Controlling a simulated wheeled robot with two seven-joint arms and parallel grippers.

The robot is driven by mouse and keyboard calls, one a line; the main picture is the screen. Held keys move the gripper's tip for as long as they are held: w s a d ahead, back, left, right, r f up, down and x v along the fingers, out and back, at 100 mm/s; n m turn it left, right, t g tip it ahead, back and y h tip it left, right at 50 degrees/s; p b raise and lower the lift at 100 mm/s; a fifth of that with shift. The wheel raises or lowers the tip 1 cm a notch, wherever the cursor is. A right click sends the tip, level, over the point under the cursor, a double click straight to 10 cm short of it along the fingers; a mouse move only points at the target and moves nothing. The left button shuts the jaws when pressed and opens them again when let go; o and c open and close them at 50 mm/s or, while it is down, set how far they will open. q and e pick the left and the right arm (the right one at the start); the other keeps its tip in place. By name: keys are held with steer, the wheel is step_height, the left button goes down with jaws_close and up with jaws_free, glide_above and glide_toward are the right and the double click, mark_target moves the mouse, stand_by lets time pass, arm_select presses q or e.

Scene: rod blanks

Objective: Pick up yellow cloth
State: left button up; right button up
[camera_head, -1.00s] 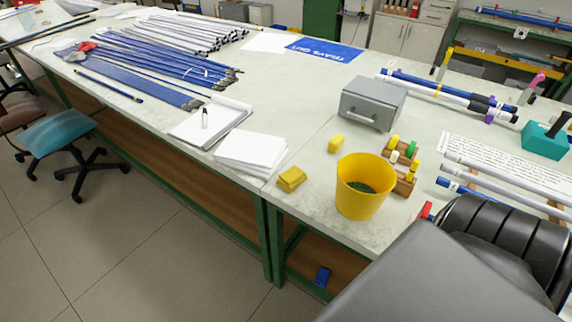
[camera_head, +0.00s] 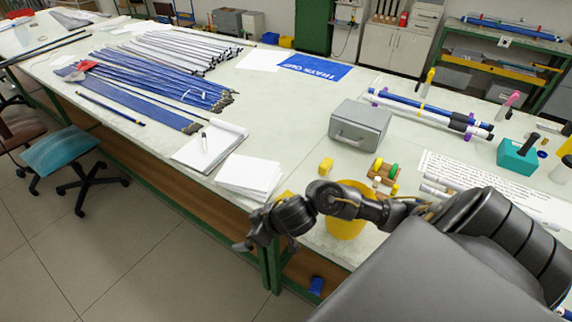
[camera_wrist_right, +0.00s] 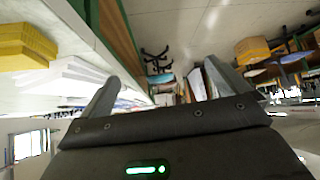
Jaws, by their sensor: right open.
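The yellow cloth (camera_head: 284,196) is a small folded pad at the table's front edge, right of the white paper stack. In the head view my right arm hides most of it. In the right wrist view it shows as a layered yellow stack (camera_wrist_right: 24,45) at the upper left, outside the fingers. My right gripper (camera_head: 266,246) is open and empty, just off the front edge and nearer the camera than the cloth. Its two fingers also show apart in the wrist view (camera_wrist_right: 155,88). My left gripper is not in view.
A yellow bin (camera_head: 346,226) stands partly behind my right arm. A small yellow block (camera_head: 326,165), a grey box (camera_head: 360,127) and a wooden rack (camera_head: 383,178) are behind it. White papers (camera_head: 249,175) lie left of the cloth. Open floor lies in front of the table.

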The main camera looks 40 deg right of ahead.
steer(key=w+d+r+m+g+h, duration=0.1)
steer(key=w+d+r+h, duration=0.15)
steer(key=d, duration=0.65)
steer(key=m+g, duration=0.2)
steer(key=m, duration=0.1)
glide_toward(287, 198)
steer(key=f, duration=0.1)
steer(key=a+f, duration=0.1)
steer(key=w+f+h+b, duration=0.1)
steer(key=shift+a+f, duration=0.15)
steer(key=shift+a, duration=0.05)
steer(key=shift+b+x, duration=0.3)
steer(key=shift+x, duration=2.85)
steer(key=shift+w+d, duration=0.1)
steer(key=shift+d, duration=0.05)
steer(key=shift+c, duration=0.4)
steer(key=c, duration=0.9)
